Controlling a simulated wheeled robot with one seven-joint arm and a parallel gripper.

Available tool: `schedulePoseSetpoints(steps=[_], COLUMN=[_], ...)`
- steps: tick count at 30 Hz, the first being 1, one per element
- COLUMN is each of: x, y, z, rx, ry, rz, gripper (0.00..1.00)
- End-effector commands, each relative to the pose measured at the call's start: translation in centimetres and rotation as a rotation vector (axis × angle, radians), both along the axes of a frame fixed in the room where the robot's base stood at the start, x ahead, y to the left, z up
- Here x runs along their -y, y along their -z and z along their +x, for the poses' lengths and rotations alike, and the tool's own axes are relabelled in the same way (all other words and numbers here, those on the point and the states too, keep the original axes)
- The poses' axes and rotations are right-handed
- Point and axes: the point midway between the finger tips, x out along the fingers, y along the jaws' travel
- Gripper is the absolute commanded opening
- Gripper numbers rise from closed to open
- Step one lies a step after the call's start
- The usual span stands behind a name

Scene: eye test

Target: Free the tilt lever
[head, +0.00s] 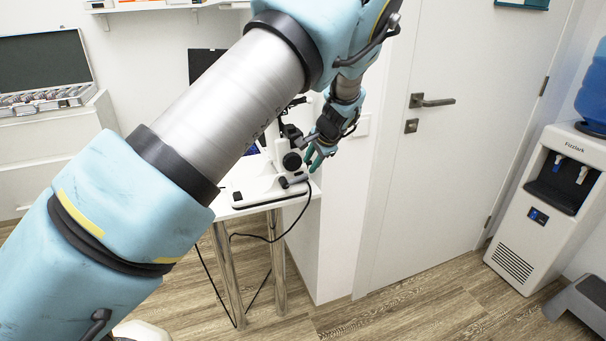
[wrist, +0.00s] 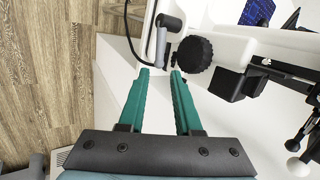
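A white instrument with black parts, apparently a slit lamp (head: 262,185), stands on a small white table. In the wrist view, a short lever (wrist: 161,46) with a grey end and black base sticks out from its white body. I take it for the tilt lever but cannot be sure. A ribbed black knob (wrist: 195,54) is right beside it; the knob also shows in the head view (head: 292,161). My gripper (wrist: 161,71) has two green fingers, apart and with nothing between them. Their tips point at the lever's grey end and appear short of it. In the head view, my gripper (head: 317,158) is right of the knob.
A black cable (wrist: 128,40) runs beside the lever and hangs below the table (head: 240,210). A black block (wrist: 232,84) sits right of the knob. A white door (head: 450,150) and a water dispenser (head: 550,200) are to the right.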

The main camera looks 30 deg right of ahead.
Motion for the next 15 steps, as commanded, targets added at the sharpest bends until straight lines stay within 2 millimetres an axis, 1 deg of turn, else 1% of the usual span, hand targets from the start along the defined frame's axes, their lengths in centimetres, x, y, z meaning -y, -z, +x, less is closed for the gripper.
schedulePoseSetpoints(steps=[3, 9, 15], x=[-0.2, -0.3, -0.3], y=[1.8, 4.8, 6.6], z=[1.3, 3.2, 4.3], rx=[-0.001, -0.001, -0.002], ry=[-0.003, -0.003, -0.003], rz=[0.004, 0.001, -0.001], gripper=[0.33, 0.33, 0.33])
